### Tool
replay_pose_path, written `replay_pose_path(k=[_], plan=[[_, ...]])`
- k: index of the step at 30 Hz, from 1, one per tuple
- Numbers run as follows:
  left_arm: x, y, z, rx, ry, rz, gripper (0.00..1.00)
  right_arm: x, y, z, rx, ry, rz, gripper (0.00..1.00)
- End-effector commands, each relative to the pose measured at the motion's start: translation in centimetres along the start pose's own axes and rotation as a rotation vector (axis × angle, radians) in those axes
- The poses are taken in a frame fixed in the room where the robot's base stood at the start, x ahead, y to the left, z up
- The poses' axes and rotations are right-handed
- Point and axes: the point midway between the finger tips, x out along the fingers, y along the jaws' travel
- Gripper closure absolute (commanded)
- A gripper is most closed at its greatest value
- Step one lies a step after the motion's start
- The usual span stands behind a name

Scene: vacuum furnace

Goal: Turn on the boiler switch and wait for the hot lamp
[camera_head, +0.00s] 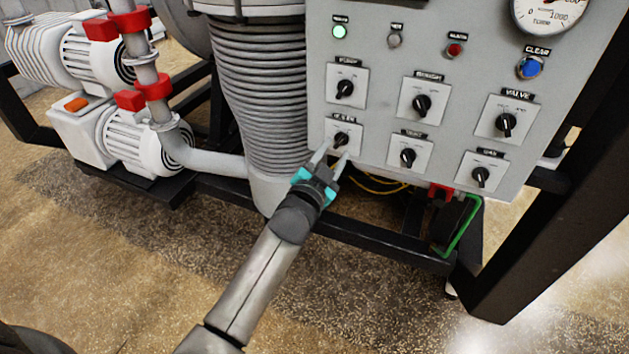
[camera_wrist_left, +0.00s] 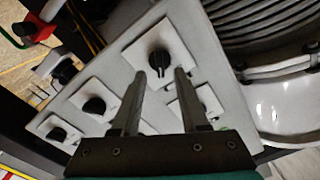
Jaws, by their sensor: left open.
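The grey control panel (camera_head: 380,70) carries two rows of black rotary switches on white plates. The lower-left switch (camera_head: 341,139) is in front of my left gripper (camera_head: 331,157); its label is too small to read surely. My left gripper is open, its two fingers pointing at this switch. In the left wrist view the switch knob (camera_wrist_left: 159,62) shows between and just beyond the fingertips (camera_wrist_left: 159,75); I cannot tell whether they touch it. At the panel top, a lamp (camera_head: 339,32) glows pale green and a small lamp (camera_head: 394,40) looks grey and unlit. My right gripper is not in view.
Other switches stand close by, such as the lower-middle one (camera_head: 408,156). A red lamp or button (camera_head: 455,50), a blue button (camera_head: 529,68) and a gauge (camera_head: 548,12) are to the right. A ribbed column (camera_head: 265,90) stands left of the panel; a black frame bar (camera_head: 385,245) runs below.

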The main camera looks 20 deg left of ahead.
Motion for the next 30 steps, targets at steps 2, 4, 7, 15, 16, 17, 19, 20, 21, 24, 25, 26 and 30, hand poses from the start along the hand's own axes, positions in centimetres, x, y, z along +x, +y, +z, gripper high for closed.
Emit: replay_pose_path(k=[2,4,7,15,16,17,19,20,21,24,25,26,30], plan=[[-1.5,0.0,0.0,0.0,-0.002,0.001,0.56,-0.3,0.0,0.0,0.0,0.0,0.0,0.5],[-2.6,0.0,0.0,0.0,-0.002,0.001,0.56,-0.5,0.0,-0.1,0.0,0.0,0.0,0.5],[-4.3,0.0,0.1,0.0,-0.002,0.001,0.56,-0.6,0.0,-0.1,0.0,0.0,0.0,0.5],[-8.7,0.0,0.1,0.0,-0.003,0.0,0.56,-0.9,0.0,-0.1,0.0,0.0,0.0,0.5],[-9.2,0.0,0.1,0.0,-0.002,0.001,0.56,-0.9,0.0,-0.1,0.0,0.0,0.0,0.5],[-9.6,0.0,0.1,0.001,-0.002,0.001,0.56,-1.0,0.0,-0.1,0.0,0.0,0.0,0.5],[-10.5,0.0,0.0,0.001,-0.002,0.001,0.56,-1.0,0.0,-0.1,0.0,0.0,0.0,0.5],[-10.8,0.0,0.1,0.001,-0.002,0.001,0.56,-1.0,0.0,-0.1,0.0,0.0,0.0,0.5],[-11.2,0.0,0.0,0.001,-0.002,0.0,0.56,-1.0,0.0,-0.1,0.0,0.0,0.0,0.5],[-12.0,0.0,0.0,0.001,-0.001,0.0,0.56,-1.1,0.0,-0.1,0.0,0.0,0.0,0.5],[-12.2,0.0,0.0,0.001,-0.001,0.0,0.56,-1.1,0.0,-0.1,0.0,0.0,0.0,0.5],[-12.4,0.0,0.0,0.001,-0.001,0.0,0.56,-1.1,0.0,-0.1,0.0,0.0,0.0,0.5],[-12.7,0.0,0.0,0.002,0.0,-0.001,0.56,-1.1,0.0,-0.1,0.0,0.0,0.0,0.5]])
